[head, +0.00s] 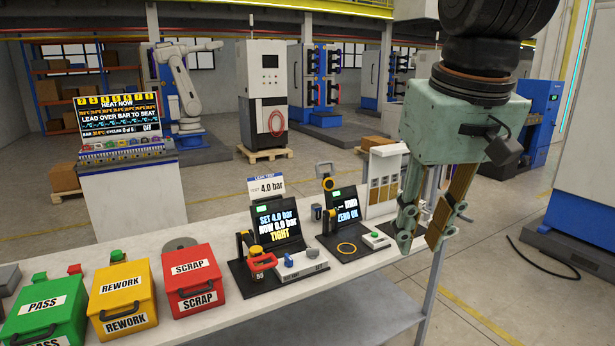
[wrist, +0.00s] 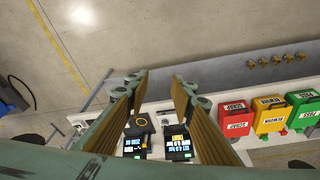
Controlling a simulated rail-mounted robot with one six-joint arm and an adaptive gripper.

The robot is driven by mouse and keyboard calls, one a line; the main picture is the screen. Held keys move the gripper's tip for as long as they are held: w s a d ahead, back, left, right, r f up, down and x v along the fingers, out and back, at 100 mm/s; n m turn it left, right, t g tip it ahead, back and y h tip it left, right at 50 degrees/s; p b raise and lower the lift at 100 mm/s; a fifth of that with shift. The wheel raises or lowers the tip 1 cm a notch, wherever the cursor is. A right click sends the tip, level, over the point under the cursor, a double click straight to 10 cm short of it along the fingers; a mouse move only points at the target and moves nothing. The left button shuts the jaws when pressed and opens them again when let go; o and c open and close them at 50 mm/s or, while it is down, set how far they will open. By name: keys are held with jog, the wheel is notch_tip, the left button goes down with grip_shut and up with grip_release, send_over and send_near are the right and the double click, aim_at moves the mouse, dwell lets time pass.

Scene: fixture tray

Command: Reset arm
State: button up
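My gripper (head: 422,228) hangs from my arm at the right of the head view, above and in front of the right end of the white bench (head: 215,221). Its two fingers, green with brown ribbed pads, point down. In the wrist view, the fingertips (wrist: 160,84) stand apart with a clear gap and nothing between them. My gripper is open and empty. Below the fingers, the wrist view shows the bench with two dark test stations.
Green PASS (head: 45,305), yellow REWORK (head: 122,298) and red SCRAP (head: 192,280) boxes stand at the bench's left. The leak test station (head: 275,230) and the torque station (head: 345,220) are right of them. A white rack (head: 386,180) stands behind my gripper.

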jog(key=s+d+f+b, duration=0.1)
jog(key=s+f, duration=0.3)
jog(key=s, duration=0.5)
jog(key=s+d+f+m+t+b, duration=0.1)
jog(key=s+f, duration=0.3)
jog(key=s, duration=0.6)
jog(key=shift+s+d, duration=0.25)
jog(key=shift+d, duration=0.3)
jog(key=shift+o, duration=0.2)
jog(key=shift+w+r, duration=0.1)
dwell(1.0)
